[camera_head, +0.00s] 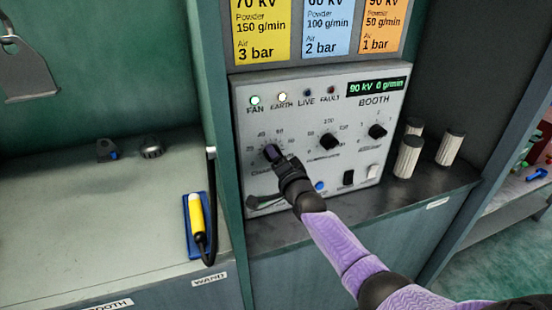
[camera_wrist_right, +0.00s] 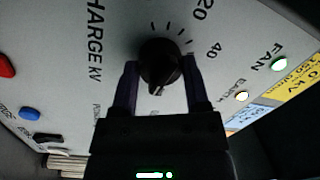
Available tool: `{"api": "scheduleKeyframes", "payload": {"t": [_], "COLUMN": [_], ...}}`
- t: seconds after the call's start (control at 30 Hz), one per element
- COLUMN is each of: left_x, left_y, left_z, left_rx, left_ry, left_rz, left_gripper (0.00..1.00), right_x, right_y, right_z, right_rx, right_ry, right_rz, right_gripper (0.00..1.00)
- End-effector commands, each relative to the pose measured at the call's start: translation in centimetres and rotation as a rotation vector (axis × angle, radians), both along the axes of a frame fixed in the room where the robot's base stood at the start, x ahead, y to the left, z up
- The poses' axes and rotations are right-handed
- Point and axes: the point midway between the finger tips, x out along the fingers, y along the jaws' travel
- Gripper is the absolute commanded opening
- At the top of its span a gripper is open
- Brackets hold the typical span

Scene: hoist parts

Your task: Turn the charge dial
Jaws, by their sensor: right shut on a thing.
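The charge dial (camera_wrist_right: 160,62) is a round black knob on the left of the grey booth panel (camera_head: 357,112). In the head view my right gripper (camera_head: 274,155) reaches it from below right and hides most of it. In the right wrist view the fingers of this gripper (camera_wrist_right: 160,92) lie on both sides of the knob, shut on it. Scale numbers 20 and 40 show beside the knob. The panel display (camera_head: 375,86) reads 90 kV 0 g/min. The fan lamp (camera_head: 255,100) and earth lamp (camera_head: 282,98) are lit. My left gripper is not in view.
Two more black dials, the middle one (camera_head: 328,141) and the right one (camera_head: 377,131), sit right of the charge dial. Ribbed white cylinders (camera_head: 408,157) stand right of the panel. A yellow wand (camera_head: 196,214) rests in a blue holder at the left. Setting cards (camera_head: 327,28) hang above.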

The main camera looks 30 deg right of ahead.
Motion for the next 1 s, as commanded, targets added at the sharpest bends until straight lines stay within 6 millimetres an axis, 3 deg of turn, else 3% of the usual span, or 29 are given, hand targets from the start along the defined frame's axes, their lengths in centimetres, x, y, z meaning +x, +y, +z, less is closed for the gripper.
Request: {"api": "scheduleKeyframes", "payload": {"t": [0.07, 0.1, 0.27, 0.63, 0.83, 1.0], "left_x": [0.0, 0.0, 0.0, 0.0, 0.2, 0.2], "left_y": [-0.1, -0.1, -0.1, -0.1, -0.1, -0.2], "left_z": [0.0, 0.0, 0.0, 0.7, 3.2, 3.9], "left_rx": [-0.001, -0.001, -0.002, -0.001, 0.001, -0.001], "left_ry": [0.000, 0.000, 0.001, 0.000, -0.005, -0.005], "left_rz": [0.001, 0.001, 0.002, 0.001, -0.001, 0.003], "left_gripper": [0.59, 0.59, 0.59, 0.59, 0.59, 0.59], "right_x": [0.0, 0.0, 0.0, -0.9, -5.4, -8.8], "right_y": [0.0, 0.0, 0.0, 0.2, 0.9, 1.5], "right_z": [0.0, 0.0, 0.0, 0.1, 0.2, -0.3], "right_rx": [-0.001, -0.001, -0.001, -0.001, -0.001, -0.002], "right_ry": [0.001, 0.001, 0.000, 0.002, 0.003, 0.002], "right_rz": [-0.001, -0.001, 0.000, 0.001, 0.001, 0.000], "right_gripper": [0.00, 0.63, 0.95, 0.95, 0.95, 0.95]}}
